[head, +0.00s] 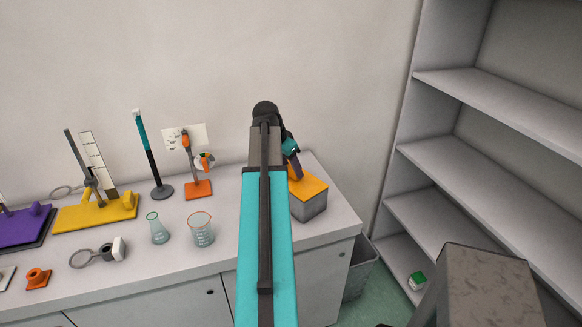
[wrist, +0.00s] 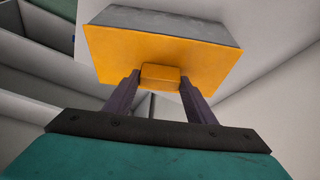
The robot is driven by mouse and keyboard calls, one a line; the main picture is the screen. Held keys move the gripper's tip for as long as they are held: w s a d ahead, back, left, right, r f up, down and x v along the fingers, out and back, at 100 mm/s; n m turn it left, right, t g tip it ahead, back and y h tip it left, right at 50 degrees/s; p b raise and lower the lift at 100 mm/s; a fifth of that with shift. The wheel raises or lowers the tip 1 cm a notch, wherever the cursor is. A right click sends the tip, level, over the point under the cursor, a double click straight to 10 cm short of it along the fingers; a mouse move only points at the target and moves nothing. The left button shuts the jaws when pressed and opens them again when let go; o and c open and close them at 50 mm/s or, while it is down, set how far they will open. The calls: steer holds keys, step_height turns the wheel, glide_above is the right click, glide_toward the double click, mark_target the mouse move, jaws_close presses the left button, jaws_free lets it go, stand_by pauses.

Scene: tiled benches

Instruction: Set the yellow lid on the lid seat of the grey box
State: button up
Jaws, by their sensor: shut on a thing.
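The yellow lid (head: 309,187) lies on top of the grey box (head: 311,208), which stands at the right end of the bench. In the wrist view the lid (wrist: 135,60) covers the face of the grey box (wrist: 170,23) that is turned toward me. My gripper (wrist: 158,80) is shut on the block-shaped knob of the lid, with one purple finger on each side. In the head view my arm hides the left part of the lid and box. I cannot tell whether the lid is fully down on its seat.
Left of my arm stand a beaker (head: 201,232), a flask (head: 158,229) and an orange-based stand (head: 198,188). A wall is close behind the bench. Open shelves (head: 470,160) rise at the right, and a bin (head: 360,270) stands beside the bench end.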

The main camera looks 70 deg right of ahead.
steer(key=shift+f, duration=0.15)
steer(key=o, duration=1.5)
steer(key=shift+c, duration=0.2)
steer(key=b+v, duration=0.4)
steer(key=v, duration=0.9)
steer(key=shift+r, duration=0.4)
steer(key=shift+a, duration=0.1)
